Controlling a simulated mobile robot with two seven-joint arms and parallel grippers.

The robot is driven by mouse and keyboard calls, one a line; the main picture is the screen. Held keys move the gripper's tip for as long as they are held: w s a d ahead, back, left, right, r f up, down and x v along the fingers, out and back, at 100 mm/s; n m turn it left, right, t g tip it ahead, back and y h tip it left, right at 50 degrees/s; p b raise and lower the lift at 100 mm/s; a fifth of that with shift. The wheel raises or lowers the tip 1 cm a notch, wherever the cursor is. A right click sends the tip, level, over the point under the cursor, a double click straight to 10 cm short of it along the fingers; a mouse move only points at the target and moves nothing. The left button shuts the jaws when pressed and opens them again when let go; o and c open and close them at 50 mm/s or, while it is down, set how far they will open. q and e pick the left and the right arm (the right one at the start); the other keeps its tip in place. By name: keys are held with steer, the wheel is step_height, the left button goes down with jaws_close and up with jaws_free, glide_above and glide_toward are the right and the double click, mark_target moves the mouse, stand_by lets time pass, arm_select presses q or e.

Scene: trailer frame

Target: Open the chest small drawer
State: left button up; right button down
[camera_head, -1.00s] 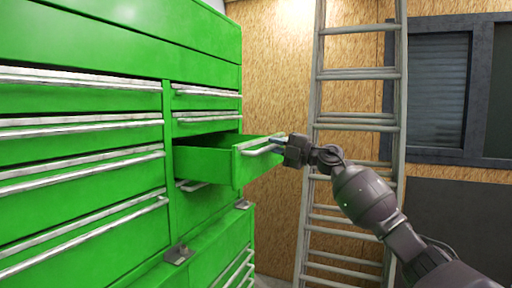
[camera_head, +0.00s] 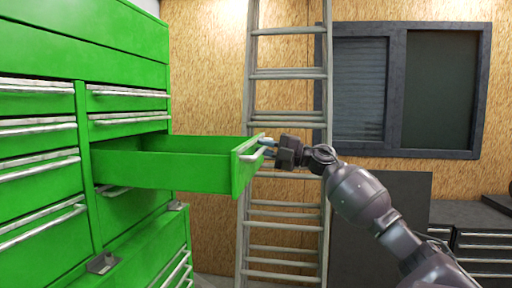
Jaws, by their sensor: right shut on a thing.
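The green tool chest (camera_head: 85,45) fills the left of the head view. Its small drawer (camera_head: 165,165) in the right column stands pulled far out, and its inside looks empty. The drawer's metal handle (camera_head: 252,154) runs along its front. My right gripper (camera_head: 267,147) is shut on this handle at the drawer front, with the arm coming in from the lower right. The fingertips are small and partly hidden at the handle. My left gripper is not in view.
A metal ladder (camera_head: 288,74) leans on the wooden wall behind the drawer. A dark-framed window (camera_head: 398,150) is at the right, with a dark cabinet (camera_head: 482,240) at the lower right. The chest's other drawers, such as the long ones at left (camera_head: 38,162), are closed.

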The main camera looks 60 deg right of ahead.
stand_by(0.3)
steer(key=c, duration=1.1)
jaws_free()
steer(key=shift+c, duration=0.2)
steer(key=shift+s+d, duration=0.1)
steer(key=b+v, duration=0.1)
steer(key=v, duration=0.9)
steer(key=shift+s+b, duration=0.35)
steer(key=shift+d+f, duration=0.1)
